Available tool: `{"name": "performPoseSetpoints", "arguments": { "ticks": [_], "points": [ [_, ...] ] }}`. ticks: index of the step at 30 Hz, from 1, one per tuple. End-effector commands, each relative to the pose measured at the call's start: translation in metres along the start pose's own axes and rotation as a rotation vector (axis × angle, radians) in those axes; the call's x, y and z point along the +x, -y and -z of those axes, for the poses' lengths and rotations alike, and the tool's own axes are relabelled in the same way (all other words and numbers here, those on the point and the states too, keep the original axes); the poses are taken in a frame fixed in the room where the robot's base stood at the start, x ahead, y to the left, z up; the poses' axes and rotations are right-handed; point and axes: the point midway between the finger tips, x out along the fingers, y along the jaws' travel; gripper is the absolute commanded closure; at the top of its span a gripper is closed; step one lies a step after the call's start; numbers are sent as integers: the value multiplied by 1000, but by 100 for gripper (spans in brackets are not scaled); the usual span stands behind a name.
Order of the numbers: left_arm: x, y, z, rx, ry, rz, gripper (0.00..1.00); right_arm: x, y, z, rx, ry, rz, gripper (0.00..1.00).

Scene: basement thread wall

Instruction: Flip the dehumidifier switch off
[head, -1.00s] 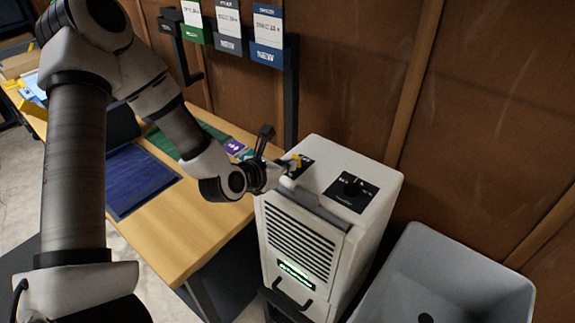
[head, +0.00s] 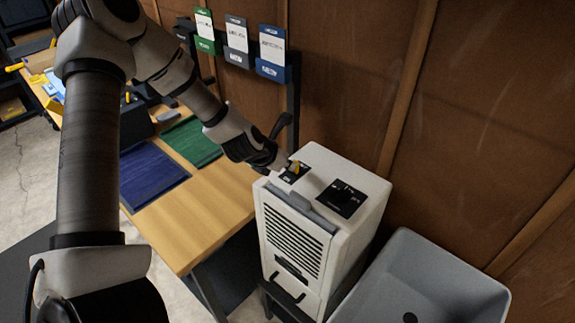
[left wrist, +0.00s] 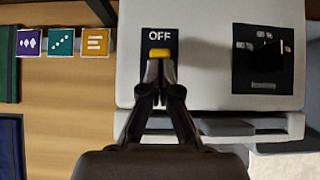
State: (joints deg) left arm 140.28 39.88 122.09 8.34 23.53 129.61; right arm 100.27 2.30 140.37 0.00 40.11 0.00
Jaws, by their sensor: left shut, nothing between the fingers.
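The white dehumidifier (head: 345,225) stands on a dark stand right of the wooden table, and its front display is dark. Its yellow switch (head: 294,165) sits on a black plate on top. In the left wrist view the yellow switch (left wrist: 159,53) is just below the word OFF. A black dial (left wrist: 266,55) is to its right. My left gripper (head: 281,163) is shut and empty, with its fingertips (left wrist: 160,72) right at the near side of the switch. I cannot tell whether they touch. My right gripper is not in view.
A grey basin (head: 430,280) is right of the dehumidifier. The wooden table (head: 215,215) on the left carries a blue mat (head: 150,178) and a green mat (head: 190,143). Labelled holders (head: 271,55) hang by the brown wall behind.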

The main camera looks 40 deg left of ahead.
Motion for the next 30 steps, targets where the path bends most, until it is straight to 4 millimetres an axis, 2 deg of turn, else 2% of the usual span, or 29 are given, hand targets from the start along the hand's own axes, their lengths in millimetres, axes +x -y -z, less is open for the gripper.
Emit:
{"name": "performPoseSetpoints", "arguments": {
  "ticks": [1,3,10,20,30],
  "points": [
    [-1,0,-5,3,-38,-2,100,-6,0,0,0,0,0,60],
    [2,0,-4,1,-74,0,100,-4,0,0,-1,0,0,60],
    [1,0,-3,1,-69,0,100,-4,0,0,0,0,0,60],
    [-10,0,-14,0,-68,0,100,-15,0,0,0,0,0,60],
    [-11,0,-13,0,-68,-1,100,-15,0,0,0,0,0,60]
  ]
}}
